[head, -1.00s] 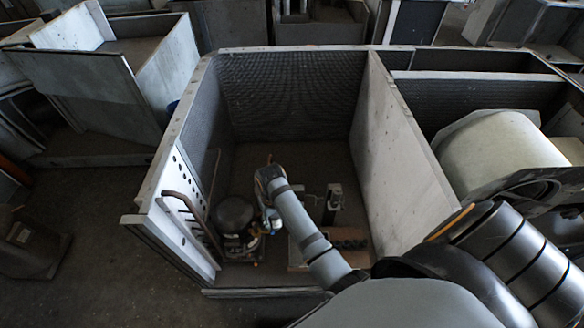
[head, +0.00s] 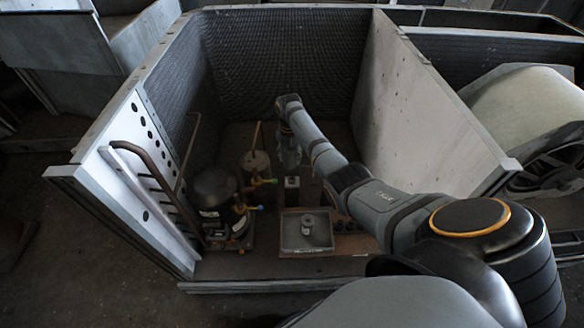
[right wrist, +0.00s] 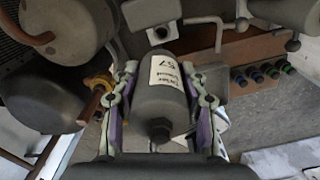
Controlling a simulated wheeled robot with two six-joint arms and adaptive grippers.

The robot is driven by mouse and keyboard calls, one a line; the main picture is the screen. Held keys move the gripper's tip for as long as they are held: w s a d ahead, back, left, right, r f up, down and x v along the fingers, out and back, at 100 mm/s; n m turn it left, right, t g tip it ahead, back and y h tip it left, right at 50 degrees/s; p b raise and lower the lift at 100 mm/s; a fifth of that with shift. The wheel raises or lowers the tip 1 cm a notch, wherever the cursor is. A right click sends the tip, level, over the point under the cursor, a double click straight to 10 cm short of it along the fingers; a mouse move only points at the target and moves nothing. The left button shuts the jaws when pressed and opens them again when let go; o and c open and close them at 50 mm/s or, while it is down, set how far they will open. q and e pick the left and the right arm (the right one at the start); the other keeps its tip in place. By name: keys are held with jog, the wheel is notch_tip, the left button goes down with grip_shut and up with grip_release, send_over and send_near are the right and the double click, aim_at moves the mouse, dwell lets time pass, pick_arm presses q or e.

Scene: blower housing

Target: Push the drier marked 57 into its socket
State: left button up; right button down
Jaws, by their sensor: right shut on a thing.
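The drier marked 57 (right wrist: 160,95) is a grey cylinder with a white label and a dark hex end, seen in the right wrist view. My right gripper (right wrist: 160,84) is shut around it, one finger on each side. In the head view my right gripper (head: 289,152) points down inside the housing, behind the tray; the drier cannot be made out there. Just beyond the drier's far end is a light block with a dark round hole (right wrist: 160,33), possibly the socket; it also shows in the head view (head: 292,186). Drier and block look apart. My left gripper is not in view.
A black compressor (head: 213,188) with copper pipes stands left, beside a ladder-like pipe rack (head: 150,185). A grey tray (head: 290,246) holding a small cylinder (head: 308,223) lies in front. A pale canister (head: 255,163) stands behind. Housing walls (head: 425,110) enclose the space.

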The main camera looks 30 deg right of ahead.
jog(key=shift+w+d+f+n, duration=0.2)
jog(key=shift+d+f+n, duration=0.15)
jog(key=shift+d+n, duration=0.15)
jog(key=shift+d+r+n, duration=0.15)
jog(key=shift+n, duration=0.15)
pick_arm(q)
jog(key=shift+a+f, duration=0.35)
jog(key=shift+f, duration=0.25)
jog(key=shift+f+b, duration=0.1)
jog(key=shift+b, duration=0.2)
